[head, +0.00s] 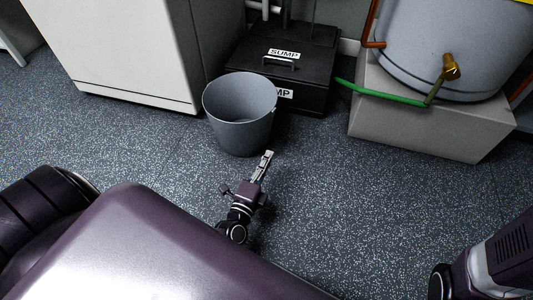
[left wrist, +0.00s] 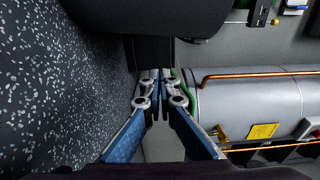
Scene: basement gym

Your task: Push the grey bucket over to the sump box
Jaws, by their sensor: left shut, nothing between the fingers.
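The grey bucket (head: 238,128) stands upright and empty on the floor, just in front of the black sump box (head: 318,65), which carries white SUMP labels. In the head view the bucket's rim overlaps the box's front; I cannot tell whether they touch. My left gripper (head: 267,156) is shut and empty, low at the bucket's near right side; contact is unclear. In the left wrist view the shut fingertips (left wrist: 159,74) show in the middle, with the dark bucket wall (left wrist: 140,14) at the top and the sump box (left wrist: 152,54) beyond. My right gripper is out of view.
A white cabinet (head: 125,50) stands left of the bucket. On the right, a grey tank (head: 425,50) with a brass tap (head: 450,67) and green hose (head: 385,93) sits on a concrete block (head: 425,125). The speckled floor (head: 340,190) is clear.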

